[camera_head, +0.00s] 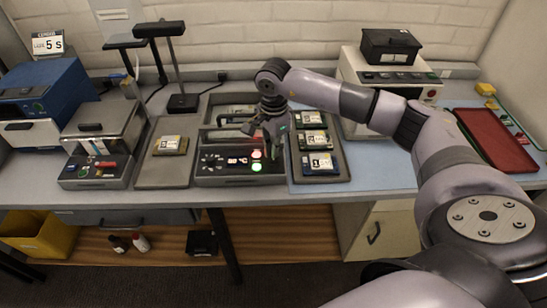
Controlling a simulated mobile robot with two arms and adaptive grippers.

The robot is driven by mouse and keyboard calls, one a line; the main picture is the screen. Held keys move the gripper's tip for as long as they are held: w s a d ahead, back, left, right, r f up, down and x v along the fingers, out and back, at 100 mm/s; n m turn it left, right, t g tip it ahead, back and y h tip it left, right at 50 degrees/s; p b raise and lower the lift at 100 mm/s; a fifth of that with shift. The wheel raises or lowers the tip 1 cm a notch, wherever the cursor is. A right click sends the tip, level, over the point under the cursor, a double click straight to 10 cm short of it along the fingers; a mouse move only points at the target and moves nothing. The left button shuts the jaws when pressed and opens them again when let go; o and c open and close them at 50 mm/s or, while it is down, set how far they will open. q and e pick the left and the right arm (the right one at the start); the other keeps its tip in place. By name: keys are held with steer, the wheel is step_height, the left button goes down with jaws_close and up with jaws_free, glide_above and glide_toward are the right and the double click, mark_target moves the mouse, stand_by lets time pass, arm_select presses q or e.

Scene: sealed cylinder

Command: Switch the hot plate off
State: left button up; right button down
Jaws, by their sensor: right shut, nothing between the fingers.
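A grey bench unit (207,181), which appears to be the hot plate, stands in the middle of the bench. Its sloped front panel has dark knobs (211,160), small white-marked controls, a glowing red-pink light (256,154) and a glowing green light (257,167) below it. My right gripper (273,149) is shut and empty, pointing down at the right end of this panel, close to the lights. I cannot tell whether it touches the panel. The gripper and wrist hide part of the unit's right side. My left gripper is not in view.
A tray (343,171) with several labelled items stands right of the unit, and another tray (149,177) stands left. A lamp stand (183,103) is behind. A white machine (351,69) stands at the back right, near a red tray (492,151).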

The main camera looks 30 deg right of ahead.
mark_target(273, 160)
steer(key=shift+s+f+b, duration=0.1)
steer(key=shift+f+b, duration=1)
steer(key=shift+f, duration=0.2)
stand_by(0.4)
steer(key=shift+r, duration=0.2)
steer(key=shift+r+p, duration=0.7)
steer(key=shift+r, duration=0.25)
steer(key=shift+r+p, duration=1.25)
steer(key=shift+r, duration=1.2)
